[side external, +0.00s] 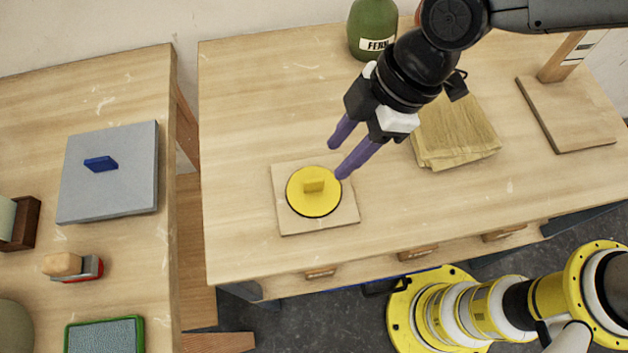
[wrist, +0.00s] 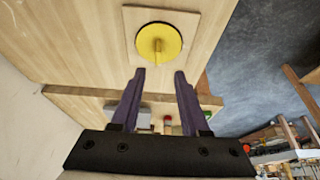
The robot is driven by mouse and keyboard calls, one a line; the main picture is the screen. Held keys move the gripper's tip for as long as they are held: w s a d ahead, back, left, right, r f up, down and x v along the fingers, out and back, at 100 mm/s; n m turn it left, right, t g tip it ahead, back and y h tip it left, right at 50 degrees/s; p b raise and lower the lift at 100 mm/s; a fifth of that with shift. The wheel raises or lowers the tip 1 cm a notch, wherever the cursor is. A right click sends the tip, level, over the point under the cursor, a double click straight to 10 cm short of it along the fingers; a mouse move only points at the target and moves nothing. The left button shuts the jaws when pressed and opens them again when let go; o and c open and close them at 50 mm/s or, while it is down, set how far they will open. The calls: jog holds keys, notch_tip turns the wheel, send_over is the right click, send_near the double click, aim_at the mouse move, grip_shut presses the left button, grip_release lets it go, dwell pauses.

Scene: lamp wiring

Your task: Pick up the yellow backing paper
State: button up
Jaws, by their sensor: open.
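The yellow backing paper (side external: 314,203) is a round disc with a small upright yellow tab in its middle. It lies on a square light-wood board (side external: 287,225) near the left end of the workbench. In the wrist view the yellow disc (wrist: 150,45) shows ahead of the fingers, with its tab edge-on. My gripper (side external: 337,160) has two purple fingers, open and empty. They are above and just behind the disc in the side view, apart from the tab. In the wrist view, my gripper (wrist: 159,72) shows a clear gap between the fingertips.
A green bottle (side external: 372,30) stands at the back of the bench. A stack of tan sheets (side external: 455,135) lies right of my gripper. A wooden stand (side external: 580,115) is at far right. A separate left table holds a grey plate (side external: 125,190) with a blue handle. Bench left of the board is clear.

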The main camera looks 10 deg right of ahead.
aim_at(315, 180)
jog(key=x, duration=1)
jog(key=shift+w+a, duration=0.15)
jog(key=shift+a, duration=0.05)
grip_shut()
